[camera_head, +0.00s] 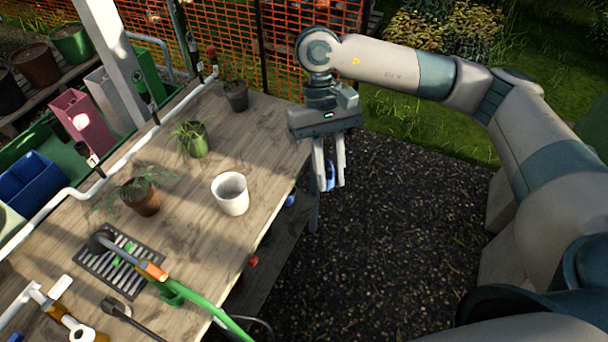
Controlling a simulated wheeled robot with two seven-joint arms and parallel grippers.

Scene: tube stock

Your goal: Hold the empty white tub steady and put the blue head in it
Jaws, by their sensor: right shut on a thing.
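The white tub (232,203) stands upright and empty on the wooden table, near its right edge. My right gripper (329,187) points down beyond the table's right edge, to the right of the tub and apart from it. It is shut on the blue head (330,173), which shows as a blue piece between the fingers, partly hidden by them. My left gripper is out of view, and nothing holds the tub.
Potted plants (196,142) stand left of and behind the tub on the table (190,235). A drain grate (103,262) and a green hose with an orange collar (151,271) lie in front. A mesh fence (235,45) stands behind. Dark gravel lies right of the table.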

